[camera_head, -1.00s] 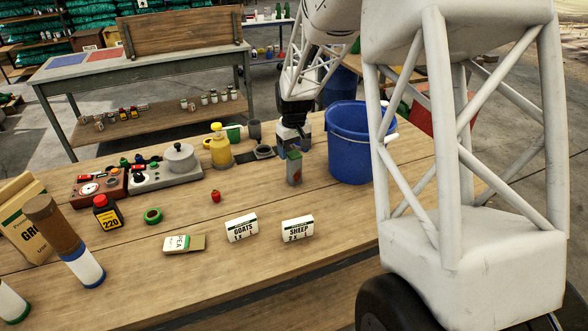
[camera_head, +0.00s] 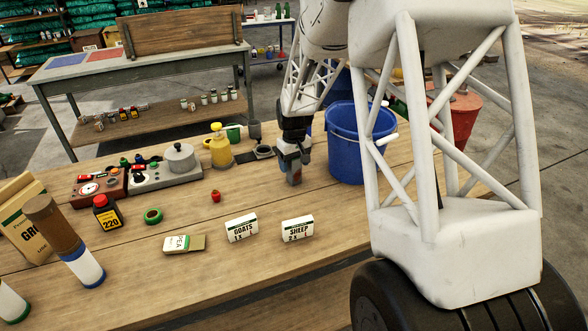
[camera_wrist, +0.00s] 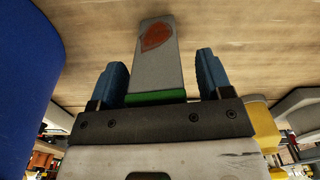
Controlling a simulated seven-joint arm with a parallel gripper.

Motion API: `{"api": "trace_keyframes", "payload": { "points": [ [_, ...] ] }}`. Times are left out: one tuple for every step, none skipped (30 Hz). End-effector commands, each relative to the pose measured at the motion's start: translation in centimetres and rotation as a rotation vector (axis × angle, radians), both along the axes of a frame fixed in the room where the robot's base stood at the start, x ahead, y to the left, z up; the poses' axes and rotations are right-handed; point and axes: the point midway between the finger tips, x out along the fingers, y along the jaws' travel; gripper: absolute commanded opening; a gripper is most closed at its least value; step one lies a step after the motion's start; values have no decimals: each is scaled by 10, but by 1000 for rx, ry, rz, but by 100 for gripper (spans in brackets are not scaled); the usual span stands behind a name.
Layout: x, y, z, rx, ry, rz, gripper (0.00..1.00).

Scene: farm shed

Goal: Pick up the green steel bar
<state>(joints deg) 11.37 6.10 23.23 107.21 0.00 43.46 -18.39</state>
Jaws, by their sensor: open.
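The green steel bar (camera_head: 295,179) stands upright on the wooden bench, just left of the blue bucket. It is grey with a green end. In the wrist view the bar (camera_wrist: 163,65) shows a red-brown patch on its grey face and a green band nearest the palm. My gripper (camera_head: 290,163) is down over the bar's top. In the wrist view my gripper's (camera_wrist: 160,60) two blue fingers stand open, one on each side of the bar, with a gap on both sides. In the head view the gripper hides the bar's upper part.
The blue bucket (camera_head: 349,143) stands close to the right of the gripper. A yellow bottle (camera_head: 219,148) and a scale with a pot (camera_head: 166,172) are to the left. The GOATS box (camera_head: 242,229), SHEEP box (camera_head: 297,230) and strawberry (camera_head: 215,196) lie nearer. Bare bench lies between them.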

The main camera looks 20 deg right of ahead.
Motion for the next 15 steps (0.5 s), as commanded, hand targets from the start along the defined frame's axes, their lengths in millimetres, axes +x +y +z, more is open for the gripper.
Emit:
{"api": "trace_keyframes", "payload": {
  "points": [
    [0, 0, 0, 0, 0, 0, 72],
    [0, 0, 0, 0, 0, 0, 72],
    [0, 0, 0, 0, 0, 0, 72],
    [0, 0, 0, 0, 0, 0, 72],
    [0, 0, 0, 0, 0, 0, 72],
    [0, 0, 0, 0, 0, 0, 71],
    [0, 0, 0, 0, 0, 0, 66],
    [0, 0, 0, 0, 0, 0, 62],
    [0, 0, 0, 0, 0, 0, 56],
    [0, 0, 0, 0, 0, 0, 51],
    [0, 0, 0, 0, 0, 0, 46],
    [0, 0, 0, 0, 0, 0, 40],
    [0, 0, 0, 0, 0, 0, 36],
    [0, 0, 0, 0, 0, 0, 31],
    [0, 0, 0, 0, 0, 0, 25]
  ]
}}
